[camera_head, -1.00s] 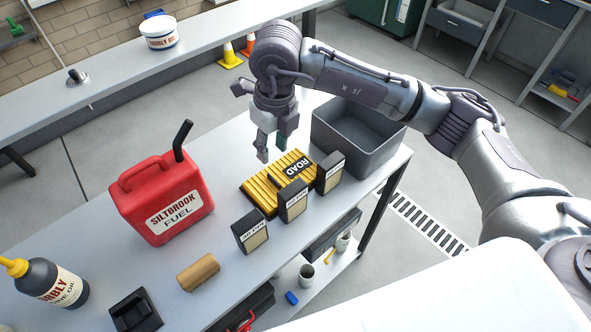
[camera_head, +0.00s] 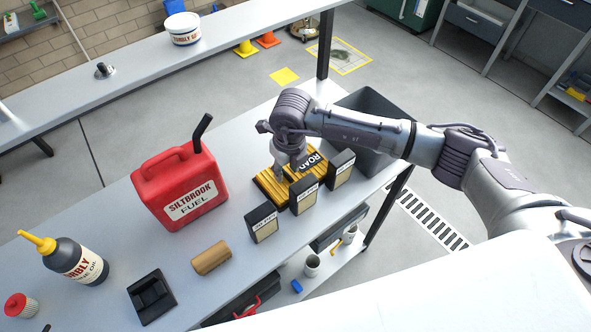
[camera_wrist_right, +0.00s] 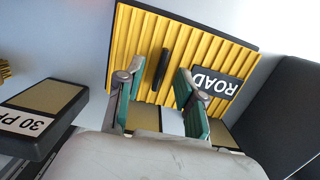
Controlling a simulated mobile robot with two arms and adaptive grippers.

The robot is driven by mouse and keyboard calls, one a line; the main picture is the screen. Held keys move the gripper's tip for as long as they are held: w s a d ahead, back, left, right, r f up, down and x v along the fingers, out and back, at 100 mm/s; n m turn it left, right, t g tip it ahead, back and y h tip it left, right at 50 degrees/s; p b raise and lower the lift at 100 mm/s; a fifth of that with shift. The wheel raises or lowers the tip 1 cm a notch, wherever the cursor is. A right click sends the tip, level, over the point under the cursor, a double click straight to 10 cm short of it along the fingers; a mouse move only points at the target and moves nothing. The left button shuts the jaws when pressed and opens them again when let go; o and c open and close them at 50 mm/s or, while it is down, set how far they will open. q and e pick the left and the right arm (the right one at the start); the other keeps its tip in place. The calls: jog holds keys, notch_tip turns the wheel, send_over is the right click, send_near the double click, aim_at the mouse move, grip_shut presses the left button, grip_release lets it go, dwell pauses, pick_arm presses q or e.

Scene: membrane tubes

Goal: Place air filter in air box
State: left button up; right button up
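A yellow pleated air filter (camera_head: 270,187) with a black rim and a ROAD label lies flat on the table, partly hidden by my right gripper. The wrist view shows its pleats (camera_wrist_right: 140,45) and a slim black grip bar (camera_wrist_right: 160,70). My right gripper (camera_head: 287,175) is just over the filter; in the wrist view its fingers (camera_wrist_right: 154,80) are apart, one on each side of the bar, with nothing clamped. No part is marked as the air box; a dark open-topped bin (camera_head: 372,125) stands beyond the filter. My left gripper is out of view.
Several small black-framed blocks, one (camera_head: 262,222) at the left end, stand along the filter's near side. A red fuel can (camera_head: 180,185), tan roll (camera_head: 211,258), black recessed holder (camera_head: 151,296) and oil bottle (camera_head: 75,262) stand farther left. Bare table lies between the can and the blocks.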

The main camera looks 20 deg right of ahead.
jog(key=shift+f, duration=0.6)
grip_shut()
jog(key=shift+r, duration=0.2)
